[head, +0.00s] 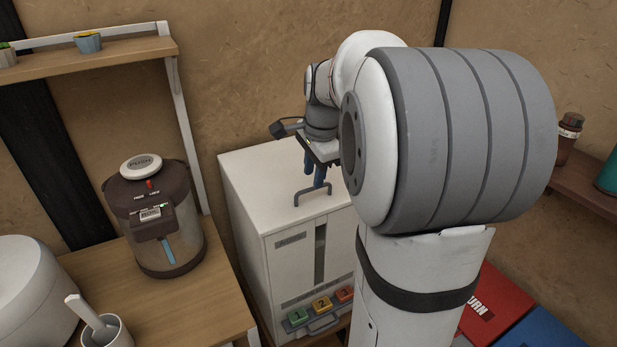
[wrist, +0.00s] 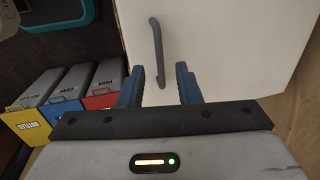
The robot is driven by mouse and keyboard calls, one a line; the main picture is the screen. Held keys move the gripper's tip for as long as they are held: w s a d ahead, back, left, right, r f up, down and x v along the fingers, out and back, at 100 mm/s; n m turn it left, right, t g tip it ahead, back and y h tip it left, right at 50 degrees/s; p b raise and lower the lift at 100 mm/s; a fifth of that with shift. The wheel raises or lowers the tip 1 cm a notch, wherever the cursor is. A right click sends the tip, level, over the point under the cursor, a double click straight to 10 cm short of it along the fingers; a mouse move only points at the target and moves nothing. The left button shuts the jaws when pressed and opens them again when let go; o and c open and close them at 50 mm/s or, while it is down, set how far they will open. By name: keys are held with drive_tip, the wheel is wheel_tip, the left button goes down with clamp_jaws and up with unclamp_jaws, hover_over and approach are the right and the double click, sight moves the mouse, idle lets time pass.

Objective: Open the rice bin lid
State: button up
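The rice bin (head: 290,250) is a tall white box with a dark vertical window and numbered green, yellow and red buttons on its front. Its white lid (head: 255,170) lies flat and closed on top, and fills the upper right of the wrist view (wrist: 225,45). A dark grey bar handle (head: 312,191) stands on the lid near its front edge; it also shows in the wrist view (wrist: 157,50). My gripper (head: 317,178) is over the lid by the handle, blue fingers pointing down. In the wrist view my gripper (wrist: 159,80) is open, with the handle's near end between the fingers. Contact cannot be told.
A wooden counter (head: 215,290) at left holds a hot-water pot (head: 165,225), a mortar with pestle (head: 105,330) and a white rounded object (head: 30,290). A shelf (head: 90,60) hangs above. Yellow, blue and red sorting bins (wrist: 30,125) stand beside the rice bin.

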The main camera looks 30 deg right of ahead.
sight(312, 188)
drive_tip(key=shift+w+f, duration=0.15)
drive_tip(key=shift+f, duration=0.6)
drive_tip(key=shift+w+f, duration=0.15)
drive_tip(key=shift+f, duration=0.6)
drive_tip(key=shift+c, duration=0.4)
clamp_jaws()
